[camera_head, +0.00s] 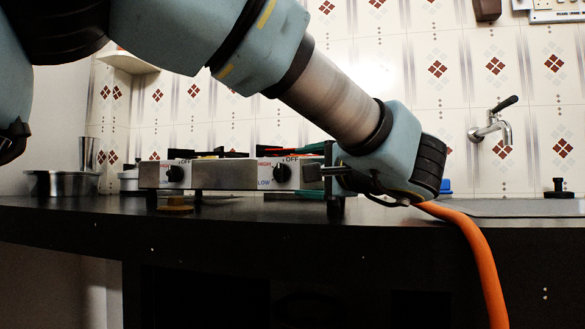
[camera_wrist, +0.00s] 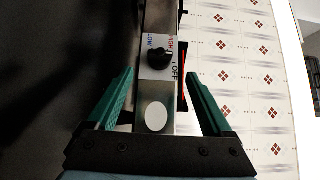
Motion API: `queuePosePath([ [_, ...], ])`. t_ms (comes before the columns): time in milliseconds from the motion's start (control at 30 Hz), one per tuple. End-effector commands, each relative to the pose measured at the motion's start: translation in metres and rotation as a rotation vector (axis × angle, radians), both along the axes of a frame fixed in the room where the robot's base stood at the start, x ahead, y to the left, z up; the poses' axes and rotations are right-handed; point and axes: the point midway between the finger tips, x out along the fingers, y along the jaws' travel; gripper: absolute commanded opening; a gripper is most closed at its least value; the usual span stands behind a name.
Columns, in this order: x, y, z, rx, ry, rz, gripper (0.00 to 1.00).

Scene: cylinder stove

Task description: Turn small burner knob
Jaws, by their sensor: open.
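The stove (camera_head: 225,176) stands on the counter with two black knobs on its silver front. The left knob (camera_head: 175,173) is farther from my gripper (camera_head: 318,172). The right knob (camera_head: 282,172), with HIGH, OFF and LOW printed around it, is just left of my fingertips. In the wrist view, one black knob (camera_wrist: 160,57) lies ahead, beyond the gap between the green fingers of my gripper (camera_wrist: 161,74). The fingers are apart, with nothing between them touching. The frames do not show which knob is for the small burner.
An orange hose (camera_head: 480,250) runs over the counter edge on the right. Metal pots (camera_head: 62,183) stand at the left. A tap (camera_head: 492,125) projects from the tiled wall. The dark counter front (camera_head: 230,235) lies below the stove.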

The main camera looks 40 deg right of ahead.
Motion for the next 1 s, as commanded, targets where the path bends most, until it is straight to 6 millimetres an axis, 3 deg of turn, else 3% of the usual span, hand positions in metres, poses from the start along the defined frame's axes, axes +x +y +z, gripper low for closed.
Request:
queuePosePath([
  [100,-0.017,0.003,0.001,0.002,0.001,-0.003,0.85],
  [267,-0.026,0.006,0.0,0.001,0.001,0.0,0.85],
  [867,-0.027,0.006,0.0,0.001,0.0,0.0,0.85],
  [1000,-0.027,0.006,0.016,0.0,0.0,0.0,0.85],
])
